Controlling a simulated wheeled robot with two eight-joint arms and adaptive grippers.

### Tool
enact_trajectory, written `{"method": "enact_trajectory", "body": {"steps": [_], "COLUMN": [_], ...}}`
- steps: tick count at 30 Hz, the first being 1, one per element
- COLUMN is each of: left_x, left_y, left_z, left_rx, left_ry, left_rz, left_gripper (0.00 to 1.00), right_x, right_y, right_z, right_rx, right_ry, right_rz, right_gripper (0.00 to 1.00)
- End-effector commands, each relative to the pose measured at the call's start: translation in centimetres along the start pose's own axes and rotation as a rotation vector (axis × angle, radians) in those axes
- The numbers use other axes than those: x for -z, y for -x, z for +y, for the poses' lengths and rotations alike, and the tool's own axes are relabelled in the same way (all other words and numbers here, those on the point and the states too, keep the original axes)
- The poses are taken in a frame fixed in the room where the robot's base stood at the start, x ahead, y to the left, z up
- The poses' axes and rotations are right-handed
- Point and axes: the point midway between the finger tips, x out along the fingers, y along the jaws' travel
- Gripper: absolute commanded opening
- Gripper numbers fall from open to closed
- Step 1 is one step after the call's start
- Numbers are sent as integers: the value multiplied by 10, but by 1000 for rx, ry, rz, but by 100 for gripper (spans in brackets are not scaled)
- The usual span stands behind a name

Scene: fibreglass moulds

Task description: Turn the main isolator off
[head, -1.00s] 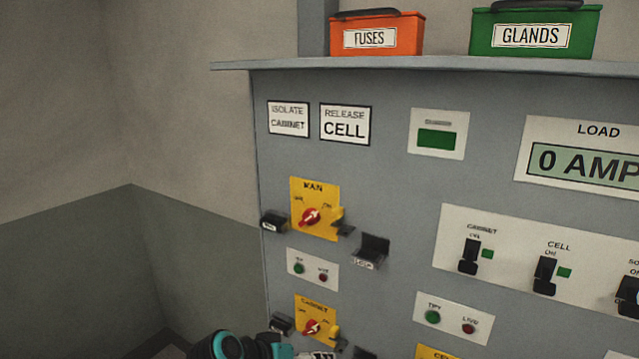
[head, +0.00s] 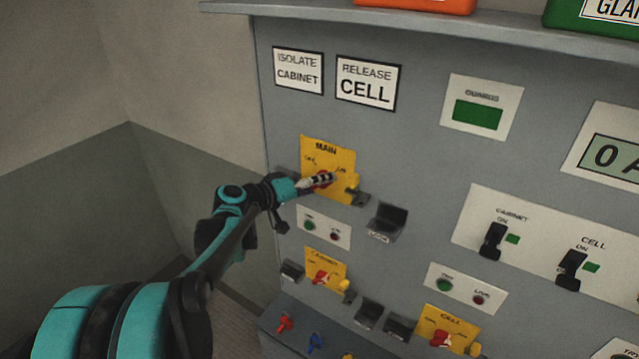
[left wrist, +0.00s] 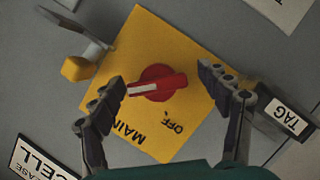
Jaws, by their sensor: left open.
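The main isolator is a red rotary knob (left wrist: 157,84) on a yellow plate (head: 338,156) marked MAIN, high on the left of the grey panel. The knob's white mark points away from OFF, towards the left finger in the wrist view; in the head view the gripper largely covers the knob. My left gripper (left wrist: 163,82) is open, with one finger on each side of the knob and gaps visible between. In the head view my left gripper (head: 322,181) is in front of the yellow plate. My right gripper is in neither view.
A yellow tab (left wrist: 77,68) and a metal hasp stick out beside the plate. A black TAG holder (left wrist: 285,113) is close to the right finger. A dark holder (head: 388,221) projects at right. CABINET (head: 324,270) and CELL (head: 444,328) isolators are below.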

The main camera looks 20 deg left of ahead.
Motion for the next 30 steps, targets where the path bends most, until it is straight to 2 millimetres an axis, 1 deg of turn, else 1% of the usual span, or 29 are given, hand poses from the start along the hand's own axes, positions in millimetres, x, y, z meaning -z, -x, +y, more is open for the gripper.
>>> {"method": "enact_trajectory", "body": {"steps": [3, 10, 11, 12, 14, 15, 16, 24, 30], "left_x": [0, 0, 0, 0, 0, 0, 0, 0, -2], "left_y": [-6, -7, -7, -7, -7, -7, -7, -7, -7], "left_z": [0, 0, 0, 0, 0, 0, 0, 0, -1], "left_rx": [0, 1, 1, 1, 1, 1, 1, -3, -27], "left_ry": [-1, 0, -1, 0, -1, 0, -1, 8, 65], "left_rz": [0, 0, 0, 0, 0, 0, 0, 0, -2], "left_gripper": [77, 77, 71, 61, 45, 34, 26, 26, 26], "right_x": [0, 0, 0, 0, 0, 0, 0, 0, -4], "right_y": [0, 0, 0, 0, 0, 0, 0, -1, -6], "right_z": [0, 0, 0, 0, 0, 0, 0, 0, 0], "right_rx": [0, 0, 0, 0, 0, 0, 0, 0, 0], "right_ry": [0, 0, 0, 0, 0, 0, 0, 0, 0], "right_rz": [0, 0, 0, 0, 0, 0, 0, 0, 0], "right_gripper": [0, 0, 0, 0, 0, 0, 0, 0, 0]}}
